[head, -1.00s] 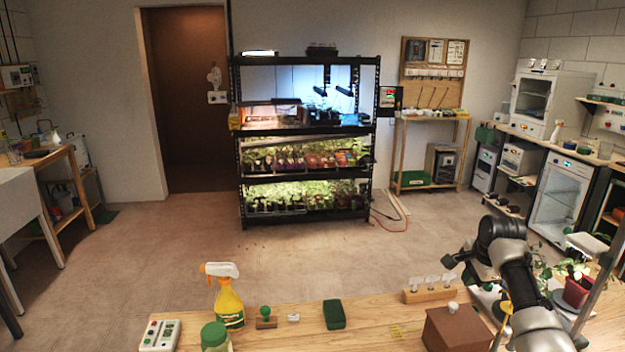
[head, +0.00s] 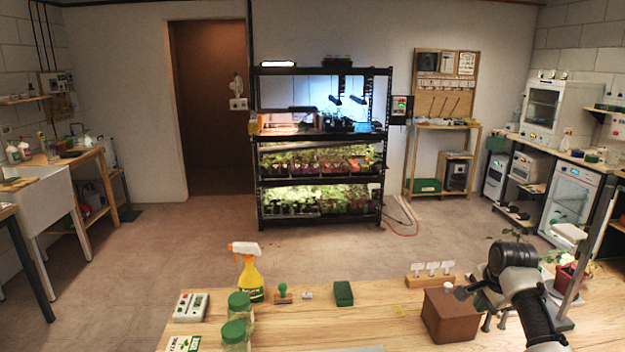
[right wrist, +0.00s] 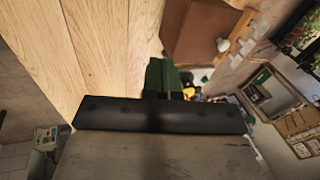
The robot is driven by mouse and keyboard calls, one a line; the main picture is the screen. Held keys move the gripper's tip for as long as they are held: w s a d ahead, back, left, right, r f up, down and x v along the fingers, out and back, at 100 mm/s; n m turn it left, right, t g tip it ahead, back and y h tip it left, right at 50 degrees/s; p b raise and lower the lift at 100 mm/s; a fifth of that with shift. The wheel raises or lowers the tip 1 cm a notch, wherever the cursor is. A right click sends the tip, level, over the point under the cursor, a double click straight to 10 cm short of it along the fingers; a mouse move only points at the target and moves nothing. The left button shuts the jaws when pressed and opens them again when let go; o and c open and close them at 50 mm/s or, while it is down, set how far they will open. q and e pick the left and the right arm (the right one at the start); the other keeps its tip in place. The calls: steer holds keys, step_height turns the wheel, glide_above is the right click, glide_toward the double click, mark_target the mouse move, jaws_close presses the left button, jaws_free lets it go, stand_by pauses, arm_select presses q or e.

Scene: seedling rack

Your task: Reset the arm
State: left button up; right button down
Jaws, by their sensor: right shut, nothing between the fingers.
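My right arm comes in at the lower right of the head view, over the wooden bench (head: 375,325). Its gripper (head: 480,302) shows small and partly hidden behind the wrist, beside the brown box (head: 449,316). In the right wrist view, the gripper (right wrist: 165,95) is shut and empty, with a green block behind it (right wrist: 158,74). The bench planks (right wrist: 105,45) and brown box (right wrist: 196,32) also show there. My left gripper is out of view.
A yellow spray bottle (head: 250,278), green-lidded jars (head: 236,333), a green block (head: 343,294) and a label holder (head: 430,281) stand on the bench. A potted plant (head: 567,280) is close to my right arm. A lit seedling rack (head: 319,180) stands beyond open floor.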

steer(key=s+a+f+n, duration=0.3)
steer(key=s+f, duration=0.2)
steer(key=s+a+f+n, duration=0.3)
steer(key=s+a+f, duration=0.1)
steer(key=s+f, duration=0.1)
steer(key=s+a+f+n, duration=0.3)
steer(key=s+a+f, duration=0.1)
steer(key=s+f, duration=0.1)
steer(key=shift+s+h, duration=0.3)
steer(key=shift+s, duration=0.55)
steer(key=s+a+r+n, duration=0.1)
steer(key=s+a+n, duration=0.15)
steer(key=s, duration=0.55)
steer(key=s+a+r+n, duration=0.1)
steer(key=s+a+n, duration=0.15)
steer(key=s, duration=0.55)
steer(key=s+a+r+n, duration=0.2)
steer(key=s+n, duration=0.2)
steer(key=s, duration=0.5)
step_height(320, 180, down, 27)
steer(key=g, duration=0.1)
steer(key=s+d+f+g, duration=0.1)
steer(key=s+d+f, duration=0.1)
steer(key=s+f, duration=1.3)
steer(key=shift+s+d+f+g, duration=0.3)
steer(key=shift+s+f, duration=0.1)
steer(key=shift+s, duration=0.35)
